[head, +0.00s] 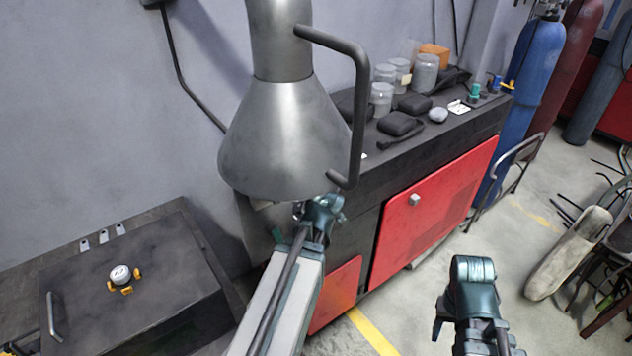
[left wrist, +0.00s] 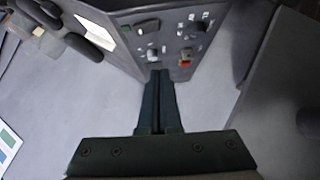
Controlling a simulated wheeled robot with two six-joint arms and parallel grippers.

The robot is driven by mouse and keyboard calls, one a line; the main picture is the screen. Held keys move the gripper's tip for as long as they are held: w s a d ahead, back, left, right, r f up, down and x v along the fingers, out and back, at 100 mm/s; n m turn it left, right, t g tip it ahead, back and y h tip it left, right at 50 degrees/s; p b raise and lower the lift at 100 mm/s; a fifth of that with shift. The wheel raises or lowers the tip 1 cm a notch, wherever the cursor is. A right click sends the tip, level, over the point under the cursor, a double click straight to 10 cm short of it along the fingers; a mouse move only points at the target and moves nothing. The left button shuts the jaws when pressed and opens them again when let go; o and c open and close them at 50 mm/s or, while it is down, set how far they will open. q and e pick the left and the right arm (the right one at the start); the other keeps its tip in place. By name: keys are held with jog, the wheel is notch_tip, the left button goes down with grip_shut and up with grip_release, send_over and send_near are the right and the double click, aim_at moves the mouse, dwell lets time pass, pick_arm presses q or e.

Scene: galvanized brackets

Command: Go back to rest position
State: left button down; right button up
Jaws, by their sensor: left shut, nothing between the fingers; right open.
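My left arm (head: 285,290) reaches up from the bottom of the head view, its teal joint just below the grey metal hood. I cannot clearly make out the left gripper's fingers there. In the left wrist view, my left gripper (left wrist: 159,76) is shut, its dark fingers together with nothing between them. They point toward a dark panel with knobs (left wrist: 180,35). My right arm (head: 475,290) stands at the lower right of the head view, over the floor. My right gripper (head: 440,325) shows only in part, is open and touches nothing I can see.
The hood (head: 285,140) with its bent handle hangs close above my left arm. A black-topped cabinet with a red door (head: 435,205) holds jars and dark pouches. A dark box (head: 130,290) stands at left.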

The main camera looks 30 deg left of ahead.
pick_arm(q)
jog(key=shift+s+d+r, duration=0.1)
jog(key=shift+s+d, duration=0.05)
dwell(0.4)
jog(key=s+d+f+m+g+h+b, duration=0.25)
jog(key=d+f+m, duration=0.3)
jog(key=d, duration=0.35)
jog(key=s+d+f+m+g+h+b, duration=0.1)
jog(key=s+d+f+m+b, duration=0.2)
jog(key=d+f, duration=0.45)
jog(key=s+d+f+m+g+h+b, duration=0.1)
jog(key=s+d+f+m+g, duration=0.1)
jog(key=s+d+m, duration=0.3)
jog(key=s+d+f+m+g+h+b, duration=0.1)
jog(key=s+d+f+m+g+b, duration=0.1)
jog(key=s+d+m, duration=0.4)
jog(key=d+g, duration=0.1)
jog(key=d, duration=0.4)
jog(key=shift+s+f+m, duration=0.15)
jog(key=shift+f+m, duration=0.1)
jog(key=shift+m, duration=0.1)
